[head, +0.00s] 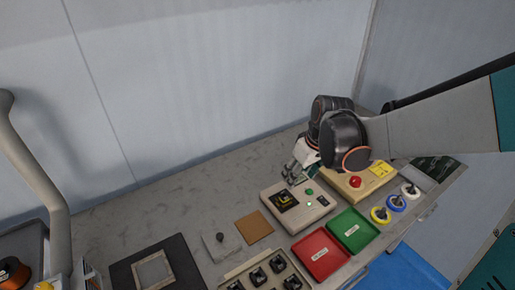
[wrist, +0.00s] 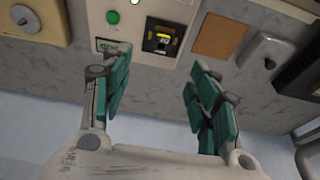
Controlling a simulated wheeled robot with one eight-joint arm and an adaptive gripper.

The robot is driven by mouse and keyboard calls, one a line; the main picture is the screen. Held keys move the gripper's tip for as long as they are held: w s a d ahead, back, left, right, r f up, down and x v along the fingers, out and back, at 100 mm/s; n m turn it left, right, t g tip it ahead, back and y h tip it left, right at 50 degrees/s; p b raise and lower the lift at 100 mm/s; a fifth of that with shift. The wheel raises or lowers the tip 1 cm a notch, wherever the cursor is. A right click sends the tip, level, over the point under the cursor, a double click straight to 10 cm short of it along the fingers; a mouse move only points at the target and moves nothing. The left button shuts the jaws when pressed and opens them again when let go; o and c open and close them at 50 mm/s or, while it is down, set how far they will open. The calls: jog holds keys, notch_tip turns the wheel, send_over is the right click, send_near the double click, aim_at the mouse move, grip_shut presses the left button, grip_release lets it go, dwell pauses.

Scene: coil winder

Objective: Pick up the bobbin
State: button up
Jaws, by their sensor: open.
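A black bobbin with a yellow winding (head: 285,199) sits in the dark square nest on top of a beige device (head: 320,209). In the wrist view the same bobbin (wrist: 163,38) shows beyond the fingertips, near the top middle. Several black bobbins (head: 258,276) sit in a pale rack at the bottom of the head view. My gripper (head: 294,172) is above the back edge of the beige device. In the wrist view my gripper (wrist: 160,65) is open, its green-padded fingers wide apart with nothing between them.
A red tray (head: 310,265) and a green tray (head: 343,241) lie in front of the device. A brown pad (head: 254,228) and a grey block with a knob (head: 221,246) lie left. A box with a red button (head: 355,182) and coloured spools (head: 396,203) stand right.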

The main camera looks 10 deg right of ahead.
jog(key=b, duration=0.3)
send_over(286, 193)
jog(key=s, duration=0.3)
jog(key=f, duration=0.8)
jog(key=shift+w+d+f, duration=0.15)
jog(key=shift+d+f, duration=0.1)
jog(key=shift+a+b+x, duration=0.15)
jog(key=shift+b+x, duration=0.6)
jog(key=shift+x, duration=0.6)
jog(key=shift+a+b+x, duration=0.1)
jog(key=shift+b+x, duration=0.6)
jog(key=shift+x, duration=0.65)
jog(key=shift+w+r, duration=0.1)
jog(key=shift+r, duration=0.05)
jog(key=c, duration=1.2)
jog(key=shift+o, duration=0.2)
jog(key=shift+r, duration=0.15)
notch_tip(286, 193, up, 20)
jog(key=p, duration=0.7)
